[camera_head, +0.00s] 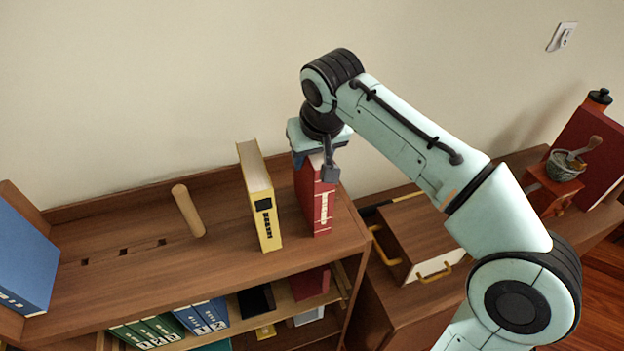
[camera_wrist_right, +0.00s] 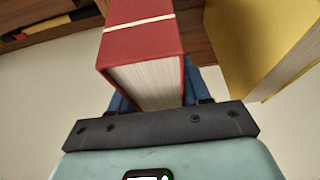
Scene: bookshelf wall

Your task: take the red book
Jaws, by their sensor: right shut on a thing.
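The red book (camera_head: 317,208) stands upright near the right end of the shelf top in the head view. In the right wrist view the red book (camera_wrist_right: 142,45) fills the middle, with its cover, a pale band and its page edges showing. My right gripper (camera_head: 318,168) comes down from above on the book's upper end. In the wrist view its blue fingers (camera_wrist_right: 152,98) lie on both sides of the book, shut on it. Whether the book's foot touches the shelf I cannot tell. My left gripper is not in view.
A yellow book (camera_head: 262,200) stands just left of the red book, with a narrow gap. A wooden peg (camera_head: 188,211) and a blue book (camera_head: 22,255) are farther left. A wooden box (camera_head: 418,236) with yellow handles sits at the right. Shelf top between peg and blue book is clear.

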